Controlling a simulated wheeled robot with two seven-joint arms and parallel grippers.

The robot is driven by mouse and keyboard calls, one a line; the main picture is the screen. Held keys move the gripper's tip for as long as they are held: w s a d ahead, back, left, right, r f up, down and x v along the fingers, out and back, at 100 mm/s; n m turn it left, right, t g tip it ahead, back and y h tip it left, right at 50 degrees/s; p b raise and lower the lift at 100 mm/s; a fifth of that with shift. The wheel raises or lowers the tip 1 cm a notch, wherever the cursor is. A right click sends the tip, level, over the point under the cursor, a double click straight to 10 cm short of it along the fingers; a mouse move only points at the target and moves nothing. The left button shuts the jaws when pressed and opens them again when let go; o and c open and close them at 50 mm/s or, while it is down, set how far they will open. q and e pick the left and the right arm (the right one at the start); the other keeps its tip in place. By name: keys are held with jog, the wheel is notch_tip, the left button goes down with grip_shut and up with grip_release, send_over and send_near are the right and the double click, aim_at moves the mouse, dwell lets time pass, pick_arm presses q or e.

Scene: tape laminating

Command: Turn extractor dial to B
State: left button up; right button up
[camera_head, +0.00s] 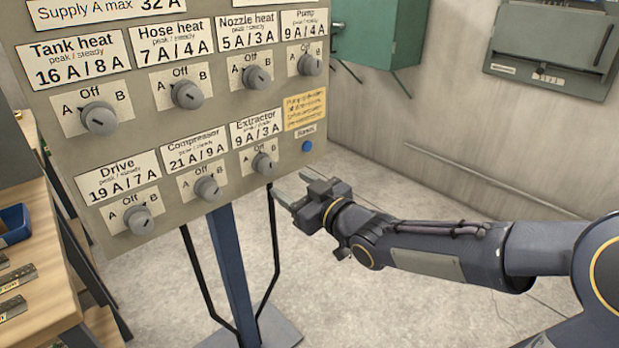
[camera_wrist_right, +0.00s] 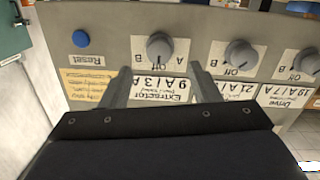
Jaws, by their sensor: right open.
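The extractor dial (camera_head: 263,163) is a round grey knob in the panel's lower row, under the label "Extractor 9 A / 3 A". My right gripper (camera_head: 288,184) is open and empty, just right of and below the dial in the head view. In the right wrist view, which is upside down, the dial (camera_wrist_right: 160,47) lies ahead between the two open fingers (camera_wrist_right: 160,72), apparently apart from them. My left gripper is not in view.
The panel (camera_head: 225,110) carries several similar dials, with the compressor dial (camera_head: 207,188) beside the extractor dial. A blue Reset button (camera_head: 307,146) sits to its right. A wooden bench (camera_head: 45,275) stands at left. The floor under my right arm is clear.

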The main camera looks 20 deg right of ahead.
aim_at(271, 169)
jog(key=shift+t+y, duration=0.3)
jog(key=x, duration=0.8)
jog(key=shift+w, duration=0.25)
jog(key=c, duration=1)
